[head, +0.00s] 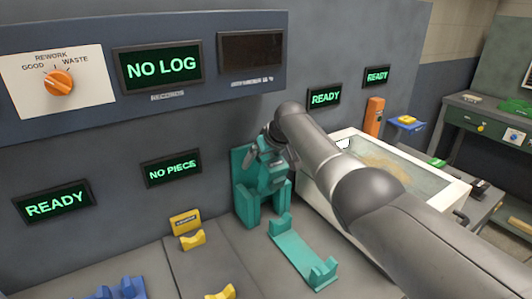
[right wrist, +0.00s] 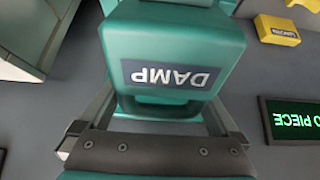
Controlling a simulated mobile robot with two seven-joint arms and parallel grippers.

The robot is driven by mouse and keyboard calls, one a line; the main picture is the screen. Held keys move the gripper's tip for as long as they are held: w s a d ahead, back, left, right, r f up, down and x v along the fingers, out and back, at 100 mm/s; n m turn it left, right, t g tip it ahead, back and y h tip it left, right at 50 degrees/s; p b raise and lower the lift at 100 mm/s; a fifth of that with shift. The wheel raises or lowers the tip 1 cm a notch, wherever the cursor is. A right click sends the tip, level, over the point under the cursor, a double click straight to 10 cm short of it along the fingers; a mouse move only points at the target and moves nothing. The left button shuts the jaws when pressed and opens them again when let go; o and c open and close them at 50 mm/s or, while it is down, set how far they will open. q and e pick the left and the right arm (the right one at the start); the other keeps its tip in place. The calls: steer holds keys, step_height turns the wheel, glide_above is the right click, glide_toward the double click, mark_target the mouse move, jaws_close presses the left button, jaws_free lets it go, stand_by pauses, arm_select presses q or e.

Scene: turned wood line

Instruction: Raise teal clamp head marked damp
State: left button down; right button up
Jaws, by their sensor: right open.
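The teal clamp head marked DAMP (right wrist: 172,45) fills the upper middle of the right wrist view, its label upside down. In the head view the teal clamp (head: 246,200) stands against the grey wall, its upper part mostly hidden by my right gripper (head: 268,152). In the right wrist view my right gripper (right wrist: 163,108) is open, with one finger on each side of the head's near bar. I cannot tell whether the fingers touch it. My left gripper is not in view.
A teal cradle (head: 303,255) lies in front of the clamp. Yellow rests (head: 192,240) and blue rests (head: 128,289) stand to the left. A white-rimmed tank (head: 450,193) is behind my right arm. Wall screens read NO LOG (head: 160,67), NO PIECE (head: 171,168) and READY (head: 54,204).

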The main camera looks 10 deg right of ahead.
steer(key=p+v, duration=0.2)
steer(key=v, duration=0.1)
steer(key=shift+d+r, duration=0.1)
steer(key=shift+r, duration=0.05)
steer(key=p+v, duration=0.1)
steer(key=v, duration=0.9)
steer(key=shift+v, duration=0.85)
